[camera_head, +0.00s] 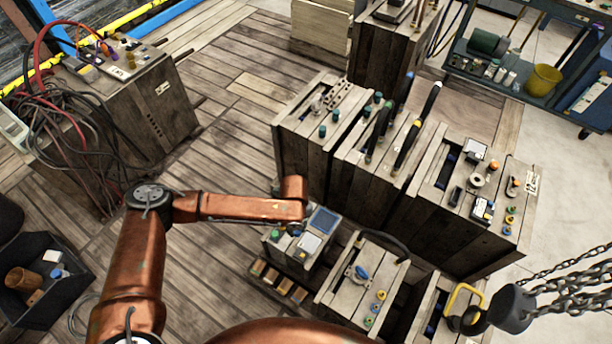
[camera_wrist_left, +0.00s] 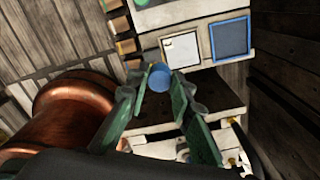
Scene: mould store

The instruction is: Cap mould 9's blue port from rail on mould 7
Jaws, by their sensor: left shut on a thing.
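My left gripper (camera_wrist_left: 160,86) has its green fingers shut on a small round blue cap (camera_wrist_left: 159,76), which shows between the fingertips. In the head view my copper left arm reaches in from the left and its wrist hides most of the gripper. Beside it stands a box with a dark blue screen (camera_head: 323,220) and a pale panel; the screen also shows in the wrist view (camera_wrist_left: 231,39). Just right of it is a wooden mould (camera_head: 345,290) with a blue knob (camera_head: 361,272) and a row of coloured caps (camera_head: 372,308). I cannot read mould numbers. My right gripper is out of view.
Taller wooden moulds (camera_head: 385,190) with dark rods and fittings stand behind. A cable-draped mould (camera_head: 150,105) and a black bin (camera_head: 45,300) are left. Plank floor is clear at upper middle.

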